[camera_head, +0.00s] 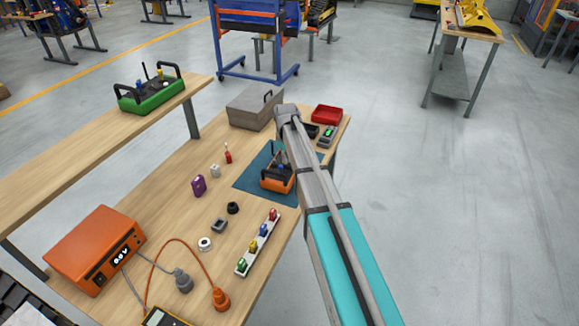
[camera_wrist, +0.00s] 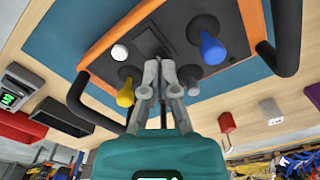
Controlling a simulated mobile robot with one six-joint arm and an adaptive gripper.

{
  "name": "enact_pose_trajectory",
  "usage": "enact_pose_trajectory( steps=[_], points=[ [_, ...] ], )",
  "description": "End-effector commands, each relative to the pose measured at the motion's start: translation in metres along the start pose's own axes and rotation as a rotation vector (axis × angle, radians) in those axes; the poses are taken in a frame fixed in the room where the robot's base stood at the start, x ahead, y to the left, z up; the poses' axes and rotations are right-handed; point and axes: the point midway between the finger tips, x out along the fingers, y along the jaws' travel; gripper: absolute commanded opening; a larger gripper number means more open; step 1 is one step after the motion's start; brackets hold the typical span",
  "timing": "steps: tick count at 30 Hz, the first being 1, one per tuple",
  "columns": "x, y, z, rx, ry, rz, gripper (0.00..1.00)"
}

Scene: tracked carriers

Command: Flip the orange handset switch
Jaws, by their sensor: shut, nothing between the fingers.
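The orange handset (camera_head: 272,184) lies on a teal mat (camera_head: 250,176) on the workbench, partly covered by my arm in the head view. In the wrist view the handset (camera_wrist: 101,49) fills the upper part, with black side handles, a blue-capped lever (camera_wrist: 212,48), a yellow-capped lever (camera_wrist: 125,96) and a white knob (camera_wrist: 119,52). My gripper (camera_wrist: 160,68) is shut and empty, its fingertips at the handset's dark panel between the two coloured levers. I cannot tell whether they touch it. The fingers hide part of the panel, and no switch there is clearly visible.
A green handset (camera_head: 152,98) stands on a raised shelf at left. A grey box (camera_head: 252,108), a red bin (camera_head: 326,114) and a meter (camera_head: 327,136) are at the bench's far end. A power strip (camera_head: 243,262) and an orange unit (camera_head: 90,250) are nearer.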

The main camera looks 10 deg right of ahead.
Motion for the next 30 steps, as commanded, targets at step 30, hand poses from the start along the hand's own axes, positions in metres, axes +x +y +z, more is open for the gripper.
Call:
enact_pose_trajectory(
  steps=[30],
  points=[
    [0.011,0.000,0.000,0.000,0.000,0.000,0.00]
  ],
)
